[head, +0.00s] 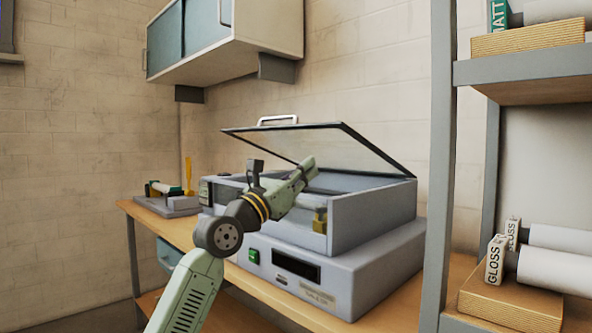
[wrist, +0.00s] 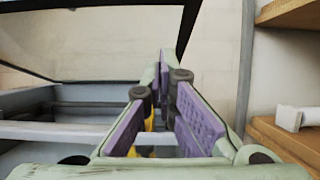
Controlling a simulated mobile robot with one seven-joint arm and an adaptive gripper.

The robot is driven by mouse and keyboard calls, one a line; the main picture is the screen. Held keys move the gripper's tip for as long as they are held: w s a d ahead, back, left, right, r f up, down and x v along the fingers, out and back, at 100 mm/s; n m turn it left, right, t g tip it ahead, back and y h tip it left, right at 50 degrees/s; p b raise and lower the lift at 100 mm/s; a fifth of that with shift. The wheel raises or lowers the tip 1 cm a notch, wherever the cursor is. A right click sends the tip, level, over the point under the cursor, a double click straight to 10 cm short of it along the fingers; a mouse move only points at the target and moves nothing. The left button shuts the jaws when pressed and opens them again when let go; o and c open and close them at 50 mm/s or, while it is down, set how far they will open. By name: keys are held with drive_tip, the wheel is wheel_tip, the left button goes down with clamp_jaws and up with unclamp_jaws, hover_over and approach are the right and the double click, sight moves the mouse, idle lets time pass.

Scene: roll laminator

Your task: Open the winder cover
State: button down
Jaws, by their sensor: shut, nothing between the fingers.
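The winder cover (head: 335,142) is a clear panel in a dark frame on top of the grey laminator (head: 375,215). It stands raised at a slant, its upper edge lifted well clear of the box. A pale handle (head: 277,120) sits on that upper edge. In the wrist view, dark bars of the cover's frame (wrist: 70,80) cross the upper left. My gripper (head: 310,164) is shut and empty, its tip over the box and below the raised edge in the picture. Its purple-padded fingers (wrist: 165,65) meet in the wrist view. Whether it touches the cover cannot be told.
A grey shelf unit (head: 440,160) with rolls and boxes stands close on the right. A wall cabinet (head: 215,40) hangs above left. A small device (head: 172,200) stands left on the wooden bench (head: 400,310). The wall behind the cover is bare.

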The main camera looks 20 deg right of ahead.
sight(336, 134)
drive_tip(key=p+x, duration=0.1)
drive_tip(key=x, duration=0.3)
drive_tip(key=shift+s+r, duration=0.1)
drive_tip(key=shift+r, duration=0.15)
drive_tip(key=shift+w+d+r+p, duration=0.1)
drive_tip(key=shift+d+r+p, duration=0.2)
drive_tip(key=shift+r, duration=0.3)
drive_tip(key=shift+w+d+r+p, duration=0.1)
drive_tip(key=shift+d+r+p, duration=0.15)
drive_tip(key=shift+r, duration=0.35)
drive_tip(key=shift+w+d+r+p, duration=0.1)
drive_tip(key=shift+d+r+p, duration=0.2)
drive_tip(key=shift+r, duration=0.3)
